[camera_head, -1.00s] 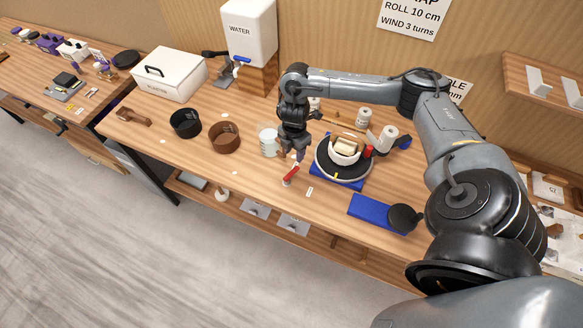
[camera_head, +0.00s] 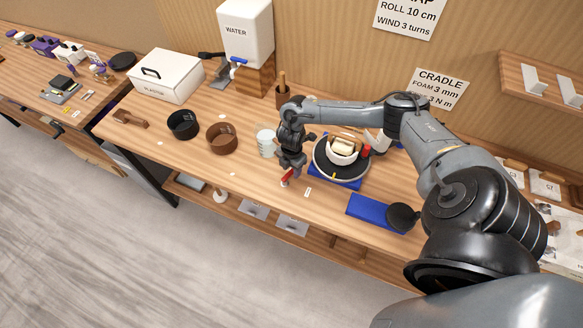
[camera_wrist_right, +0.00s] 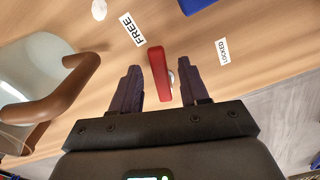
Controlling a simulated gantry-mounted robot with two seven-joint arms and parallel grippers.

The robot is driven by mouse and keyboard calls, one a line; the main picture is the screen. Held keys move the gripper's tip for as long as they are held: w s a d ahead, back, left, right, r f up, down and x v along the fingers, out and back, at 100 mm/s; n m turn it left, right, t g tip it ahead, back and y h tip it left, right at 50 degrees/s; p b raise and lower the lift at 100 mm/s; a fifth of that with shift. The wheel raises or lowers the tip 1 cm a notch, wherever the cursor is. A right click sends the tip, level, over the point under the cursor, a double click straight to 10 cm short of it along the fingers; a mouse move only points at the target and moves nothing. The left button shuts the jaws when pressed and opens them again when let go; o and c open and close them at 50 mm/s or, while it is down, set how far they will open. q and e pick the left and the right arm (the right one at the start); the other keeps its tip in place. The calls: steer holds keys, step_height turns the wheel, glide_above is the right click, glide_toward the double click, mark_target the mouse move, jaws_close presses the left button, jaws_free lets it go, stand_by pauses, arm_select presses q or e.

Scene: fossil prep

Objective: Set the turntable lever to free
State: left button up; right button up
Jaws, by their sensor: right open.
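The red lever (camera_head: 287,176) is at the table's front, left of the turntable (camera_head: 341,157) on its blue base. In the right wrist view the lever (camera_wrist_right: 158,74) stands between the two fingers of my right gripper (camera_wrist_right: 161,82). The fingers are open, with a gap visible on the lever's right side. The FREE label (camera_wrist_right: 132,30) lies up and left of the lever, and the LOCKED label (camera_wrist_right: 222,50) lies to its right. The lever's far end appears closer to FREE. In the head view my right gripper (camera_head: 289,168) is right over the lever. My left gripper is not in view.
A clear jug (camera_head: 266,143) stands left of my right gripper; its brown handle (camera_wrist_right: 60,95) is close in the wrist view. A white bowl (camera_head: 343,150) sits on the turntable. A blue pad (camera_head: 374,210) lies to the right. The table left of the lever is clear.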

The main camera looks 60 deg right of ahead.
steer(key=shift+c, duration=0.3)
jaws_close()
steer(key=shift+w+f+n+b, duration=0.15)
steer(key=shift+w+n+b, duration=0.35)
steer(key=shift+n+b, duration=0.5)
steer(key=shift+w+n, duration=0.15)
steer(key=shift+n, duration=0.75)
steer(key=shift+o, duration=0.3)
jaws_free()
